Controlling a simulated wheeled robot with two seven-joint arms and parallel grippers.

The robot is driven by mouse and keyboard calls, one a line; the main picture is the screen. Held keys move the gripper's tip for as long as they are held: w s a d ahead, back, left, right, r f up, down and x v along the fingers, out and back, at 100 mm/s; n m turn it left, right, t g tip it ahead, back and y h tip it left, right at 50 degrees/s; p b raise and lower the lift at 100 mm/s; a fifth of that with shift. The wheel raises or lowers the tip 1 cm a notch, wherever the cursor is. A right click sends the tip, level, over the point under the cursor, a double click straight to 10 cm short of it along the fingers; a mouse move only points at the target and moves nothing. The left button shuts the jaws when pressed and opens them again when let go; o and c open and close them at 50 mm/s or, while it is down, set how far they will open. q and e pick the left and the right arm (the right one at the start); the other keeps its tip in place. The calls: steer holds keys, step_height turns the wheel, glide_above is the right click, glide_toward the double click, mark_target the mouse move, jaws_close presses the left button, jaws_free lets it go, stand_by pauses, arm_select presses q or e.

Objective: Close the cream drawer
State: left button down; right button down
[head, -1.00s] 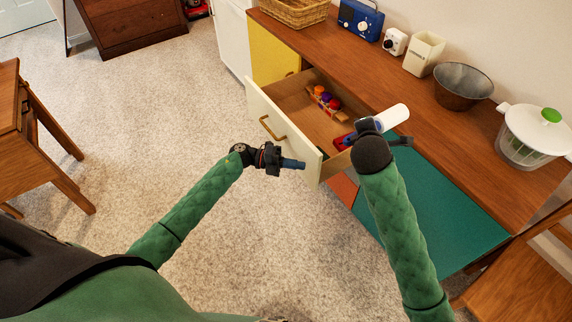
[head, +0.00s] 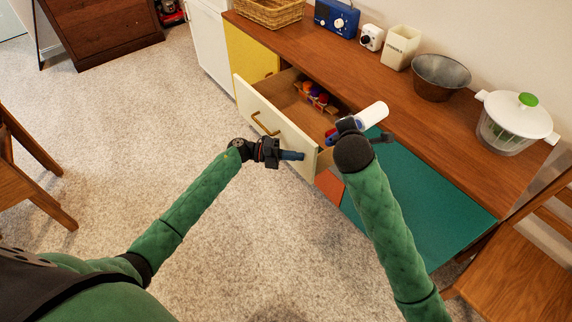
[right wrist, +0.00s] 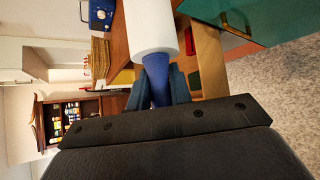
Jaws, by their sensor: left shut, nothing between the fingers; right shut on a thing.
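The cream drawer (head: 272,122) stands pulled out of the hutch in the head view, with a brass handle (head: 265,124) on its front. Its open inside shows several small red, orange and purple things (head: 318,97). My left gripper (head: 301,156) is shut and empty, its tips overlapping the right part of the drawer front; I cannot tell whether they touch. My right gripper (right wrist: 157,97) is shut on the blue handle of a white roller (right wrist: 152,28). It holds the roller (head: 371,115) over the drawer's right end, hiding part of it.
The wooden hutch top (head: 345,57) carries a basket, blue radio (head: 337,17), cream canister (head: 400,48), metal bowl (head: 441,77) and salad spinner (head: 515,122). A teal panel (head: 425,205) lies right of the drawer. A chair (head: 520,260) stands at lower right. Carpet before the drawer is clear.

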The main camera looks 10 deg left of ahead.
arm_select(q)
steer(key=w+d+b, duration=1)
steer(key=w+d, duration=0.4)
steer(key=w, duration=0.4)
steer(key=shift+r, duration=0.2)
